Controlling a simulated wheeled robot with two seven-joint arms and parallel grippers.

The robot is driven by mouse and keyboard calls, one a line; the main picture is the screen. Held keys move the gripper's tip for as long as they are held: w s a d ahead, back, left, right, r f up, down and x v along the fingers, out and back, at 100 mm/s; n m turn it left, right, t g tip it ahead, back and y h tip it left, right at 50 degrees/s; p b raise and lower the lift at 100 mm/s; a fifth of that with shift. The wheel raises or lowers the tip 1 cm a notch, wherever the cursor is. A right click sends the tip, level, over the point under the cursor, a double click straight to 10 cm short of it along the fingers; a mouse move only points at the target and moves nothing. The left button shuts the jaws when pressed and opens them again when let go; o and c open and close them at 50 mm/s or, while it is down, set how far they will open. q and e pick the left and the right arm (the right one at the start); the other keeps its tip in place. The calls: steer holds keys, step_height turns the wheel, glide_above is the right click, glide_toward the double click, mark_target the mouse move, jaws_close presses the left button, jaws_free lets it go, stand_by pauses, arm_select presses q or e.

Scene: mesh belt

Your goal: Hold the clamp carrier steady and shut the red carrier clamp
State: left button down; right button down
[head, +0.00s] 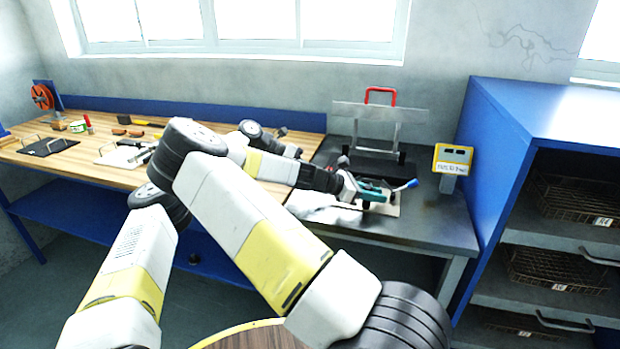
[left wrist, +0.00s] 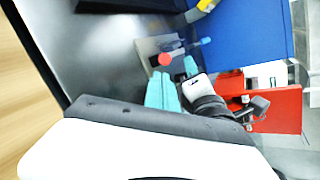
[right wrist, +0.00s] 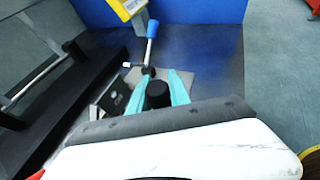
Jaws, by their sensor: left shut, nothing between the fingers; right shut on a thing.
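The clamp carrier is a pale plate (head: 385,207) on the dark bench, with a blue-tipped lever (head: 405,185) above it. My right gripper (head: 368,193) is at the plate. In the right wrist view, its teal fingers are shut on a black cylindrical post (right wrist: 157,94), with the blue lever handle (right wrist: 152,29) just beyond. In the left wrist view, a red round knob (left wrist: 165,59) of the clamp lies just past the fingertips of my left gripper (left wrist: 162,77), which is shut and empty. I cannot tell whether they touch. The clamp jaw is hidden.
A yellow sign box (head: 453,158) stands at the bench's right, beside a blue shelf unit (head: 550,110). A wooden bench (head: 70,160) with tools is at left. The bench's front right is clear.

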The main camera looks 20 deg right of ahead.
arm_select(q)
steer(key=shift+w+d+r, duration=0.15)
steer(key=shift+d+r, duration=0.05)
steer(key=shift+d, duration=0.05)
steer(key=shift+r, duration=0.1)
stand_by(0.3)
